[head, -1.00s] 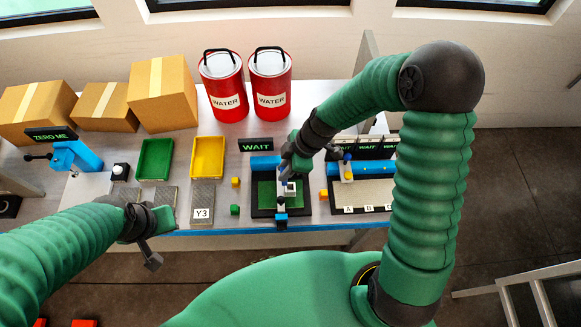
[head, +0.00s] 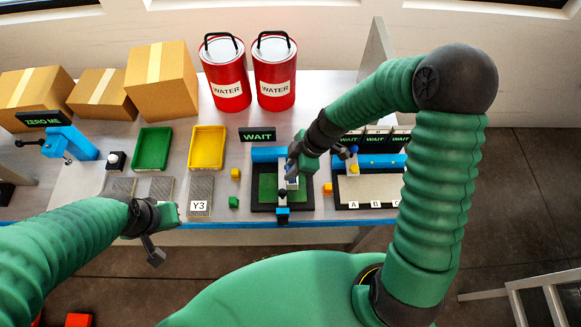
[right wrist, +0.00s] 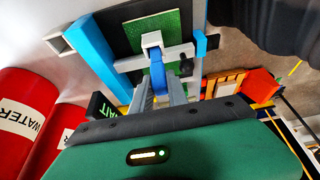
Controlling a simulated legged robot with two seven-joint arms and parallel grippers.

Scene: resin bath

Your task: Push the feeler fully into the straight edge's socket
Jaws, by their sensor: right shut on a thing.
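A black-framed fixture (head: 258,206) with a green plate (head: 266,185) stands at the table's front edge. A grey bar with a white block (head: 291,184) lies across the plate; this looks like the straight edge and its socket. In the right wrist view the white block (right wrist: 152,41) sits just beyond my fingertips. My right gripper (head: 291,170) is over the fixture, shut on a blue piece (right wrist: 157,74), probably the feeler. Its far end meets or lies under the white block; how deep it sits is hidden. My left gripper (head: 152,248) hangs before the table, its jaws unclear.
A WAIT sign (head: 257,135) stands behind the fixture. A lettered tray (head: 368,190) is close on the right. Red water cans (head: 226,75), yellow (head: 207,147) and green trays (head: 152,148) stand farther back.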

